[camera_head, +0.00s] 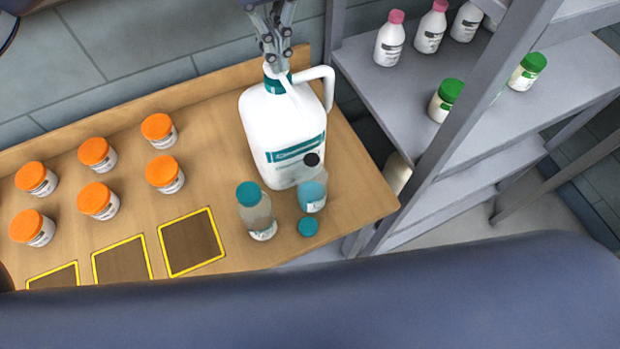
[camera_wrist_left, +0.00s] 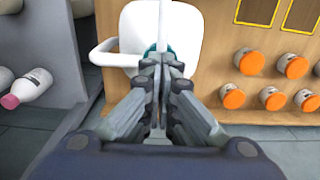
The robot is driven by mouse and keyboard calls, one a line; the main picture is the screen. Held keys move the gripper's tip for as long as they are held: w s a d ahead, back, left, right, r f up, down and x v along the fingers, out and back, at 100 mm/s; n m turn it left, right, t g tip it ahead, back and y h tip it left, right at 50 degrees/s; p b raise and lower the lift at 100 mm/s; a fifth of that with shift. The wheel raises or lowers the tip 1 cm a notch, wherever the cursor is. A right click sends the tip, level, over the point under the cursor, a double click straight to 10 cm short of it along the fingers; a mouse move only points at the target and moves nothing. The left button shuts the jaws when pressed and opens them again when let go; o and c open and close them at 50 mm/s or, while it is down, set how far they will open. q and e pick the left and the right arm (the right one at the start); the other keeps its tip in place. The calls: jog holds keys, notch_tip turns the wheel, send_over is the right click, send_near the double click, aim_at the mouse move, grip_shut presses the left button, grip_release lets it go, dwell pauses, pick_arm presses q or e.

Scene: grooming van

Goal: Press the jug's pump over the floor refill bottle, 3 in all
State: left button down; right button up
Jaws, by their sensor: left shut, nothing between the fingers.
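The white jug (camera_head: 283,135) with a side handle and a teal label stands near the wooden counter's right end. It also shows in the left wrist view (camera_wrist_left: 186,35). My left gripper (camera_head: 275,58) is shut and empty, its fingertips at the teal pump collar (camera_head: 278,84) on top of the jug; the fingers hide much of the pump head. An uncapped clear bottle (camera_head: 313,196) with teal contents stands in front of the jug, a round black spot above it. A teal-capped clear bottle (camera_head: 257,215) stands to its left. I cannot read which is the floor refill bottle. My right gripper is out of view.
A loose teal cap (camera_head: 308,227) lies by the uncapped bottle. Several orange-lidded jars (camera_head: 97,153) stand left, behind yellow-framed squares (camera_head: 191,243). A grey shelf (camera_head: 385,87) at right holds pink- and green-capped bottles. A dark blue surface (camera_head: 320,300) fills the foreground.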

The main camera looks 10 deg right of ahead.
pick_arm(q)
jog(key=shift+r+p, duration=1)
jog(key=shift+r, duration=0.7)
jog(key=shift+r, duration=0.1)
notch_tip(320, 180, up, 6)
jog(key=p, duration=0.4)
